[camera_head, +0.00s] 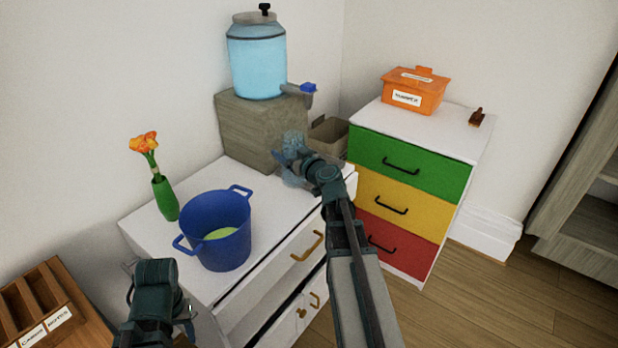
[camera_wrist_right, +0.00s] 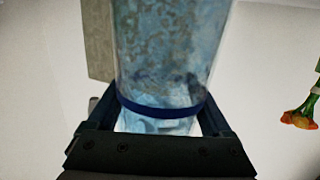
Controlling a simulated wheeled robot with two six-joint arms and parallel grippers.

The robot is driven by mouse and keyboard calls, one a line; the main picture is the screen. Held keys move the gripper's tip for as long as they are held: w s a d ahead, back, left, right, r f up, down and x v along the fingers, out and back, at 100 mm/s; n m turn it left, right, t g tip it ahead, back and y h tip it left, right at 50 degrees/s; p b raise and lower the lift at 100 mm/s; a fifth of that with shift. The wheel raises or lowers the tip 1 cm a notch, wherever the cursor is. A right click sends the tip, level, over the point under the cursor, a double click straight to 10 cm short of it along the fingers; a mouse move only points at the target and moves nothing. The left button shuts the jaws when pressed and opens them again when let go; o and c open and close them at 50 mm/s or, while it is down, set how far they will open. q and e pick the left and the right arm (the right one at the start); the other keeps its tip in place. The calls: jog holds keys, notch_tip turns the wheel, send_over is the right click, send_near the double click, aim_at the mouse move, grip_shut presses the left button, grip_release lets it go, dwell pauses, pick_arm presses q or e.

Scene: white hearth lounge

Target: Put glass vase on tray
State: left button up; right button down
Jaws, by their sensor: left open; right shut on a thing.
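A bluish glass vase (camera_head: 294,143) with a mottled surface is between the fingers of my right gripper (camera_head: 290,160), by the back right of the white cabinet top. In the right wrist view the vase (camera_wrist_right: 165,60) fills the middle, with a dark blue band near the fingers. My right gripper (camera_wrist_right: 158,120) is shut on it. Whether its base touches the cabinet is hidden. My left gripper (camera_head: 186,312) is open and low at the front left, away from the vase and partly hidden by its wrist. I cannot make out a tray.
The white cabinet (camera_head: 150,225) also bears a blue pot (camera_head: 222,245), a green vase (camera_head: 165,198) with orange flowers, and a wooden block (camera_head: 245,130) under a water dispenser (camera_head: 257,60). An open box (camera_head: 328,135) stands behind my right gripper. A wooden organizer (camera_head: 45,300) is at left.

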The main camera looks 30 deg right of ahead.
jog(key=shift+s+d+f, duration=0.4)
jog(key=shift+d, duration=0.15)
jog(key=w+d+f+b, duration=0.1)
jog(key=w+d, duration=0.2)
jog(key=w, duration=0.1)
jog(key=w+d+f+b, duration=0.2)
jog(key=w+d, duration=0.2)
jog(key=w+d+f+b, duration=0.2)
jog(key=w+d, duration=0.1)
jog(key=w, duration=0.1)
jog(key=shift+d, duration=0.4)
jog(key=shift+s, duration=0.1)
jog(key=shift+f, duration=0.1)
grip_release()
jog(key=shift+r, duration=0.2)
jog(key=s+r+p, duration=0.1)
jog(key=s, duration=1.1)
jog(key=shift+r+p, duration=0.3)
jog(key=shift+r, duration=0.05)
